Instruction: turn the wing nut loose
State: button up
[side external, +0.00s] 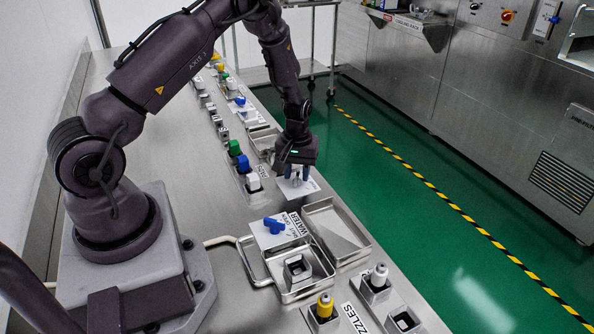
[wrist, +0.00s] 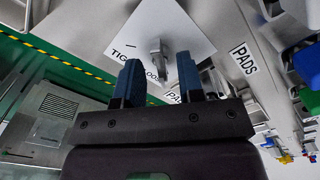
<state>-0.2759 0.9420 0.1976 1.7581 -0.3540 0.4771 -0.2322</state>
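The wing nut (wrist: 157,48) is a small grey metal piece standing on a white card (wrist: 185,25). The card carries partly hidden print that starts "TIG" and "LOO". My gripper (wrist: 158,62) has two blue fingers, set apart with a gap between them. In the wrist view the wing nut shows in that gap, and neither finger visibly touches it. How deep it sits between the fingers I cannot tell. In the side external view my gripper (side external: 297,174) points down over the white card (side external: 303,188), and the wing nut is hidden there.
Green, blue and white pieces (side external: 243,163) stand in a row by the "PADS" label, left of my gripper. A blue valve handle (side external: 274,225) by the "WATER" label and an empty metal tray (side external: 336,230) lie nearer the camera. The bench edge drops to a green floor (side external: 400,230).

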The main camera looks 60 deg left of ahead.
aim_at(297, 174)
notch_tip(297, 174, up, 13)
dwell(0.4)
jog(key=s+d+r+m+t, duration=0.5)
jog(key=s+d+r+m, duration=0.5)
jog(key=s+d+r, duration=0.7)
notch_tip(297, 174, up, 3)
jog(key=shift+s+d+r+m+t, duration=0.15)
jog(key=shift+s+m+t, duration=0.15)
jog(key=shift+s+m, duration=0.15)
